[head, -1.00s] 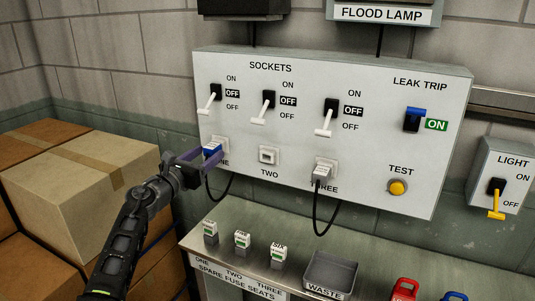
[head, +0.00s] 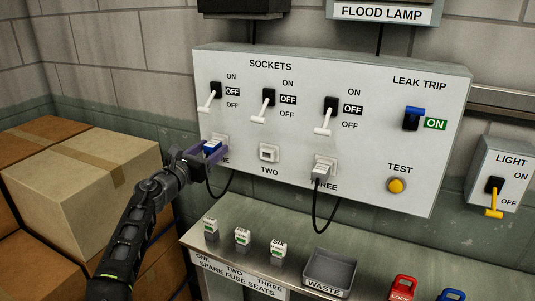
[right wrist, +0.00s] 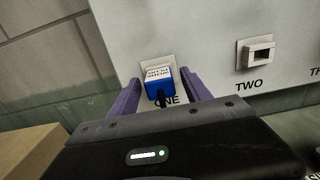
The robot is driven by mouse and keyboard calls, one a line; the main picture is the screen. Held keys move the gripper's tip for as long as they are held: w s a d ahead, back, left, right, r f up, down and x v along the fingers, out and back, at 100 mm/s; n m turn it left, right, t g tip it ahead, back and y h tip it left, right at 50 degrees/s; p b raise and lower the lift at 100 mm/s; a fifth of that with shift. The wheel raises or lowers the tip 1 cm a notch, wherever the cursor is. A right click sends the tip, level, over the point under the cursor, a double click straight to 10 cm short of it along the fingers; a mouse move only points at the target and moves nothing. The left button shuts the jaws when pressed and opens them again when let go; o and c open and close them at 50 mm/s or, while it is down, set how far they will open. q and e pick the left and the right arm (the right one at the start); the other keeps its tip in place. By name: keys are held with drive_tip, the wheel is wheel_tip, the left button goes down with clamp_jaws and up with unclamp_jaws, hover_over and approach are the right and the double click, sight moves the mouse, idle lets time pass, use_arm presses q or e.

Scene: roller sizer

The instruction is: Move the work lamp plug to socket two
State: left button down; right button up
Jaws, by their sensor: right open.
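The blue plug (head: 212,147) sits in socket one at the panel's lower left, its cord hanging below. It also shows in the right wrist view (right wrist: 158,84), with a white label too small to read surely. My right gripper (head: 205,156) is open, its purple fingers on either side of the plug; in the right wrist view (right wrist: 160,88) a gap shows on both sides. Socket two (head: 269,154) is empty, to the right of socket one; it also shows in the right wrist view (right wrist: 257,54). My left gripper is not in view.
A white plug (head: 320,172) with a black cord sits in socket three. Three socket switches, including switch two (head: 266,105), show OFF. Below are a shelf (head: 365,262) with fuses and a waste tray (head: 330,270). Cardboard boxes (head: 75,180) stand at the left.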

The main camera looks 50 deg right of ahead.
sight(208, 151)
drive_tip(key=shift+c, duration=0.4)
idle(0.5)
clamp_jaws()
idle(0.4)
idle(0.5)
drive_tip(key=shift+v, duration=3)
